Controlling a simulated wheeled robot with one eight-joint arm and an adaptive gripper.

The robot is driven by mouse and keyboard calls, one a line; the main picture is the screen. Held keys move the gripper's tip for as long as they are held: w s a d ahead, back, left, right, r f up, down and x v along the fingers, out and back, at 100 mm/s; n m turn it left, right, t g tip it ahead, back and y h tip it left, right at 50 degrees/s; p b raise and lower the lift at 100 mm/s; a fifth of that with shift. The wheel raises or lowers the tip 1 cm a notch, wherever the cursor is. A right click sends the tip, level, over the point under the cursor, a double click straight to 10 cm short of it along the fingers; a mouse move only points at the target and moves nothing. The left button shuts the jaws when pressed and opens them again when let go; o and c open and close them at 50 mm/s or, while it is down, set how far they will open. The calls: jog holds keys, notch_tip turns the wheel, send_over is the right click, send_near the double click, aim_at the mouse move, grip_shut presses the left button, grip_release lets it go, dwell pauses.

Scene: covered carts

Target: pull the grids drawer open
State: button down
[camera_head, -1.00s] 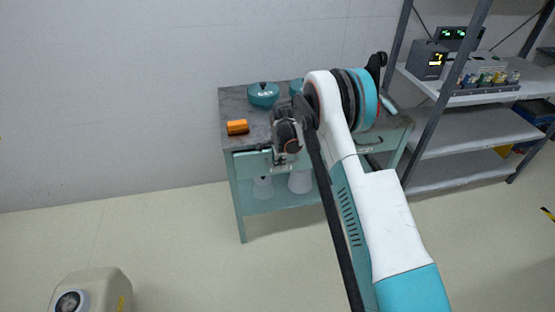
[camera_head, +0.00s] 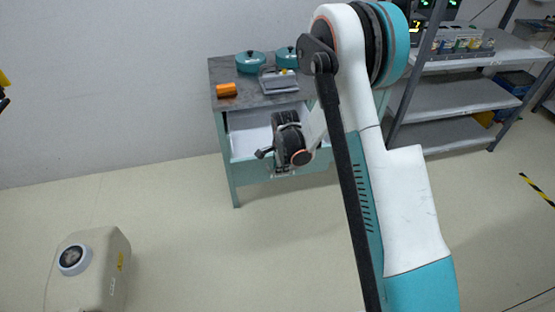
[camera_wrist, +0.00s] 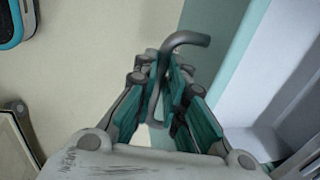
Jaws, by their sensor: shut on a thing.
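The drawer (camera_head: 246,143) in the teal cart stands pulled out, its pale, empty-looking inside showing. In the wrist view, the drawer's teal front (camera_wrist: 208,50) and pale inside (camera_wrist: 262,80) lie right of my gripper. My gripper (camera_head: 284,168) is at the drawer front. In the wrist view, my gripper (camera_wrist: 172,92) is shut on a grey bar handle (camera_wrist: 186,40), whose bent end sticks out past the fingers. My wrist hides part of the drawer front in the head view.
The cart top (camera_head: 236,103) holds an orange roll (camera_head: 226,90), two teal lidded pots (camera_head: 250,62) and a grey device (camera_head: 278,81). A metal shelf (camera_head: 455,93) stands right. A beige canister (camera_head: 88,268) is on the floor at lower left. Floor before the cart is clear.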

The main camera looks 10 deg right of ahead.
jog(key=shift+s, duration=0.8)
jog(key=c, duration=1.9)
grip_release()
jog(key=shift+r, duration=0.1)
jog(key=r, duration=0.4)
jog(key=s+r, duration=0.1)
jog(key=r, duration=0.2)
jog(key=s+r, duration=0.1)
jog(key=r, duration=0.3)
jog(key=shift+s+r, duration=0.15)
jog(key=shift+r, duration=0.15)
